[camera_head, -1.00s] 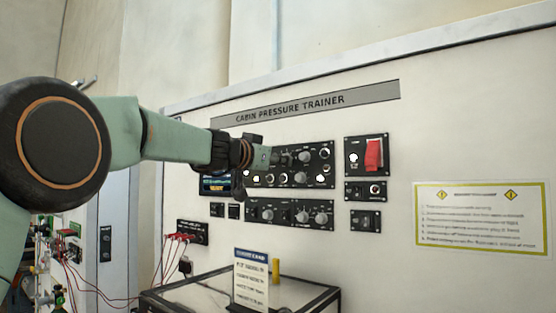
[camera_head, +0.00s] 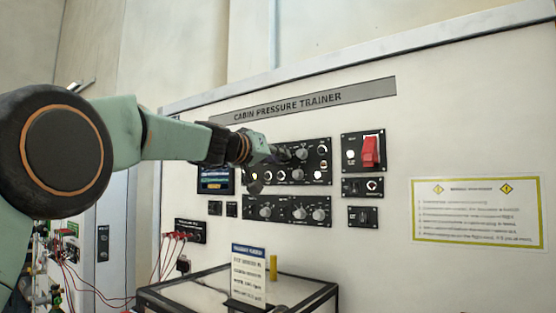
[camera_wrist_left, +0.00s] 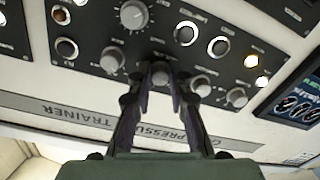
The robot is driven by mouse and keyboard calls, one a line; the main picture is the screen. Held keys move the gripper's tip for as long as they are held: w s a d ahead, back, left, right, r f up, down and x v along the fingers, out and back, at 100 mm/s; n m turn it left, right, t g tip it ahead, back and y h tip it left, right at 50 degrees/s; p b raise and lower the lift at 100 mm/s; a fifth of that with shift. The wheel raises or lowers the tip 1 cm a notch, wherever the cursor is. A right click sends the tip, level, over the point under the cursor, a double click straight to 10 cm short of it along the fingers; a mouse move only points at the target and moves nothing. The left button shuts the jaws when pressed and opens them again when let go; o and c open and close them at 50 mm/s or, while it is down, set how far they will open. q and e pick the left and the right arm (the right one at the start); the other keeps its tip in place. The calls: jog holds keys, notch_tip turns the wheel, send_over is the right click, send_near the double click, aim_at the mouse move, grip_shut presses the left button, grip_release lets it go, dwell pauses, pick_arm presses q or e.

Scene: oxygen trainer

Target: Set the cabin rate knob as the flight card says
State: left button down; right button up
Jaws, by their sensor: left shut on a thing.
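My left gripper (camera_head: 276,154) reaches the upper black control panel (camera_head: 328,163) from the left. In the left wrist view, which is upside down, its two fingers (camera_wrist_left: 160,84) close around a small grey knob (camera_wrist_left: 160,71) in the panel's top row. I cannot read its label or exact pointer setting. Other knobs sit on both sides of it, one (camera_wrist_left: 112,60) to the left and one (camera_wrist_left: 202,85) to the right. In the head view the gripper and wrist hide part of that row. The flight card (camera_head: 248,277) stands upright below, its lines too small to read. My right gripper is not in view.
A lower knob panel (camera_head: 291,210) sits under the upper one. A red-covered switch (camera_head: 369,152) is to the right. A lit screen (camera_head: 216,181) is behind my arm. A dark-framed table (camera_head: 200,284) holds a yellow cylinder (camera_head: 273,267). Red leads (camera_head: 165,258) hang at the left.

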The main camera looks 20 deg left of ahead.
pick_arm(q)
jog(key=shift+s+a+r+n, duration=0.15)
jog(key=shift+r+n, duration=0.35)
jog(key=shift+n, duration=0.7)
jog(key=c, duration=1.6)
grip_release()
jog(key=o, duration=0.3)
jog(key=shift+s+a, duration=0.2)
jog(key=shift+s, duration=0.15)
jog(key=shift+o, duration=0.2)
jog(key=v, duration=0.7)
jog(key=shift+f, duration=0.15)
jog(key=shift+s, duration=0.2)
jog(key=shift+w+d, duration=0.1)
jog(key=shift+d, duration=0.05)
jog(key=shift+w, duration=0.1)
